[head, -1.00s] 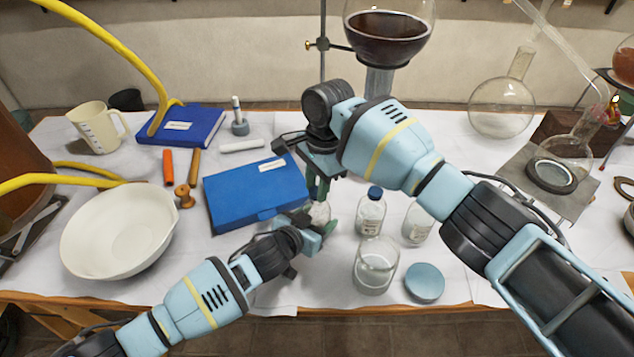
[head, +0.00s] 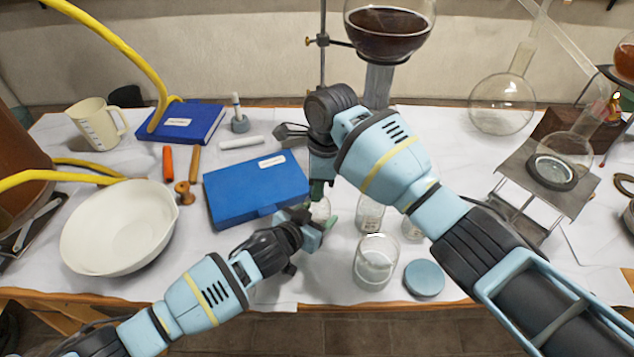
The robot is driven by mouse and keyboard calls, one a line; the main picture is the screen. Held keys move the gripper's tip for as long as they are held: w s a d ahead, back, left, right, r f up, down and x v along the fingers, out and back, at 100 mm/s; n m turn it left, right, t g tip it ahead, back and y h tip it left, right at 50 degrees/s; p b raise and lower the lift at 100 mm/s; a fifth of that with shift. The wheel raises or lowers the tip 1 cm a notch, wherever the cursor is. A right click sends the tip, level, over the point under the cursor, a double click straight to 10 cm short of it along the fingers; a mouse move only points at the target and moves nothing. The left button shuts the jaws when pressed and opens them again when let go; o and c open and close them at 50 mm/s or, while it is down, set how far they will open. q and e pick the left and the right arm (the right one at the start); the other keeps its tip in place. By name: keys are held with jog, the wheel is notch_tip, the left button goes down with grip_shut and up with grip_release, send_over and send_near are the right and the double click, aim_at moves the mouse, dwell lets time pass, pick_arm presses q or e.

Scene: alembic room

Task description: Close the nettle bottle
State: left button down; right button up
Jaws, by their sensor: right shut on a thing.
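A small clear glass bottle (head: 320,209) stands near the front middle of the table, partly hidden by both grippers. I cannot read a label on it, so I cannot tell if it is the nettle bottle. My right gripper (head: 318,188) points down right over its top. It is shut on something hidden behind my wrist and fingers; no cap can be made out. My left gripper (head: 318,226) is low beside the same bottle, its fingertips against or very near the glass; its grip cannot be made out. Another labelled bottle (head: 370,214) stands to the right, its top hidden by my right arm.
An empty glass jar (head: 375,264) and a round blue lid (head: 424,279) are at the front right. A third bottle (head: 412,228) is mostly hidden by my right arm. A blue box (head: 256,190) lies left of the grippers. A white bowl (head: 117,229) is farther left.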

jog(key=m, duration=0.5)
jog(key=shift+s+a+m+t, duration=0.15)
jog(key=shift+m+t, duration=0.15)
jog(key=m, duration=0.3)
jog(key=shift+m, duration=0.4)
jog(key=o, duration=0.9)
jog(key=shift+r, duration=2.25)
jog(key=shift+c, duration=0.2)
